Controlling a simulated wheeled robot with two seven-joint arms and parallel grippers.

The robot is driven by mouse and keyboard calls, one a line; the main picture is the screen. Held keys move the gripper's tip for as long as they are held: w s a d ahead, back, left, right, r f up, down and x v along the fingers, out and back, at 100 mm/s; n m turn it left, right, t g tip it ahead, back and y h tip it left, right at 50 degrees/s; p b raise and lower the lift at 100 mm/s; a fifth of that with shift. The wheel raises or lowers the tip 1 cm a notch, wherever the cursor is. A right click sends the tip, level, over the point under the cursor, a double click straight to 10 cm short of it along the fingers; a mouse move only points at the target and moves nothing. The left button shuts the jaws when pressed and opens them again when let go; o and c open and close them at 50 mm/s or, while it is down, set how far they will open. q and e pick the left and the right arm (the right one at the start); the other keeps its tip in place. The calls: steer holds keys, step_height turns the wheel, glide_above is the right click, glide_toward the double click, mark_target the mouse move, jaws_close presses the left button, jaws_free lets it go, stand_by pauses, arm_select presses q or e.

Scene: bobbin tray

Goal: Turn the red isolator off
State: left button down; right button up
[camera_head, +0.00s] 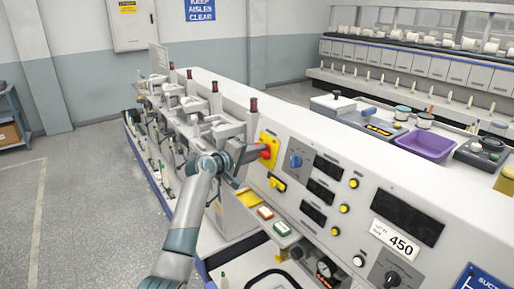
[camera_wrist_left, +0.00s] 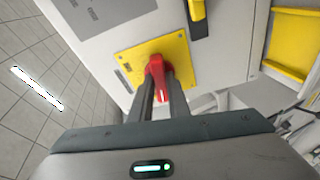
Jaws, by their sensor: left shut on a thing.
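The red isolator (camera_head: 266,152) is a red handle on a yellow plate (camera_head: 270,138) on the machine's front panel. In the left wrist view the red handle (camera_wrist_left: 157,68) stands out from its yellow plate (camera_wrist_left: 176,50). My left gripper (camera_head: 258,153) reaches it from the left, and in the left wrist view its two fingers (camera_wrist_left: 159,92) are shut on the handle, one on each side. The fingers hide part of the handle. My right gripper is not in view.
A yellow-and-black switch (camera_head: 277,183) and a blue knob (camera_head: 296,161) sit near the isolator. Dark displays, yellow buttons and a 450 label (camera_head: 400,243) lie to the right. A purple bin (camera_head: 426,146) stands behind the panel. Open floor (camera_head: 80,200) lies to the left.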

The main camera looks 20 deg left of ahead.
arm_select(q)
steer(key=shift+n, duration=1.1)
steer(key=shift+g, duration=0.3)
steer(key=c, duration=1.7)
jaws_free()
steer(key=shift+s+a, duration=0.1)
steer(key=shift+s, duration=0.05)
steer(key=b+v, duration=0.6)
steer(key=v, duration=1.1)
steer(key=shift+s+b, duration=0.1)
steer(key=shift+b, duration=0.25)
